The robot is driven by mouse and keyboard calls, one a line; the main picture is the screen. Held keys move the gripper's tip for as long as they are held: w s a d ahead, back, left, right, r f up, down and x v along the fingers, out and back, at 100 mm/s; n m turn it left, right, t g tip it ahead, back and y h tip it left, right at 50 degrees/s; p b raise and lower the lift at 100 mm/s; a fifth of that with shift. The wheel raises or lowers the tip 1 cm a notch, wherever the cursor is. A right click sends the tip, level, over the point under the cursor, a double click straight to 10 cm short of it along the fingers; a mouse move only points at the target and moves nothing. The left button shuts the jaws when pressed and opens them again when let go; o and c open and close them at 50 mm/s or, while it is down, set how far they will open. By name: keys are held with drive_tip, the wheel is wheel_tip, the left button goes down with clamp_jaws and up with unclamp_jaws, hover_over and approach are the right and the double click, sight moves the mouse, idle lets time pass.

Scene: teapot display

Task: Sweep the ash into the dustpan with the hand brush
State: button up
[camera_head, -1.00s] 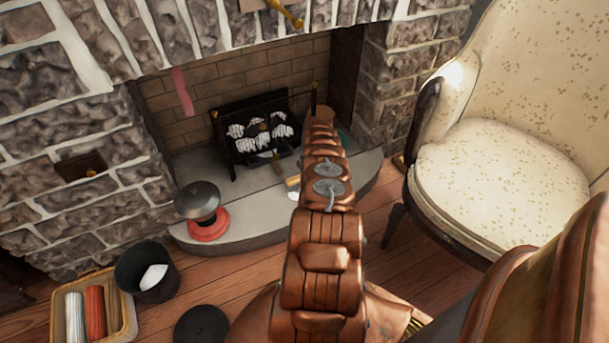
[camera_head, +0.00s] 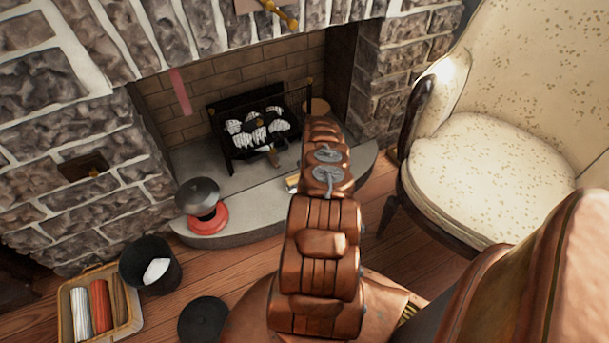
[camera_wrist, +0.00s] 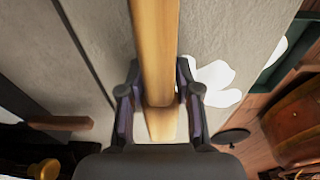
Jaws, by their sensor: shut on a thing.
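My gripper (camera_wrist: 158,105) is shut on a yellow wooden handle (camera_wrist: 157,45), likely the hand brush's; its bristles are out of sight. A bit of this handle shows beside my arm in the head view (camera_head: 292,181). A flat white patch (camera_wrist: 216,82), perhaps ash, lies on the grey hearth to the right of the fingers in the wrist view. A dark green edge (camera_wrist: 278,62) with white beside it shows at the upper right there; I cannot tell whether it is the dustpan. My arm hides much of the hearth's right part in the head view.
A fire grate (camera_head: 258,130) stands in the fireplace, with a brown stick (camera_wrist: 60,123) in front. A grey-topped red object (camera_head: 205,215) sits on the hearth's left. A black bucket (camera_head: 150,280), its lid (camera_head: 203,320) and a tray (camera_head: 135,325) stand on the floor. An armchair (camera_head: 490,165) is right.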

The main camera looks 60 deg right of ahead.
drive_tip(key=shift+s+a+p, duration=0.55)
drive_tip(key=shift+s+p, duration=0.35)
drive_tip(key=shift+s, duration=0.1)
drive_tip(key=shift+s+a+p, duration=0.6)
drive_tip(key=shift+s+p, duration=0.3)
drive_tip(key=shift+s, duration=0.15)
drive_tip(key=shift+s+a+p, duration=0.55)
drive_tip(key=shift+s+p, duration=0.35)
drive_tip(key=shift+s, duration=0.1)
clamp_jaws()
drive_tip(key=shift+s+a+f+p, duration=0.1)
drive_tip(key=shift+s+a+p, duration=0.15)
drive_tip(key=shift+s+p, duration=0.15)
drive_tip(key=shift+s+a+p, duration=0.25)
drive_tip(key=shift+s, duration=0.25)
drive_tip(key=shift+s, duration=0.1)
drive_tip(key=shift+s+a+p, duration=0.4)
drive_tip(key=shift+s+p, duration=0.05)
drive_tip(key=shift+s, duration=0.15)
drive_tip(key=shift+s+a+p, duration=0.4)
drive_tip(key=shift+s+p, duration=0.05)
drive_tip(key=shift+s, duration=0.15)
drive_tip(key=shift+w+d+r+p, duration=0.15)
drive_tip(key=shift+r+p, duration=1)
drive_tip(key=shift+r, duration=0.6)
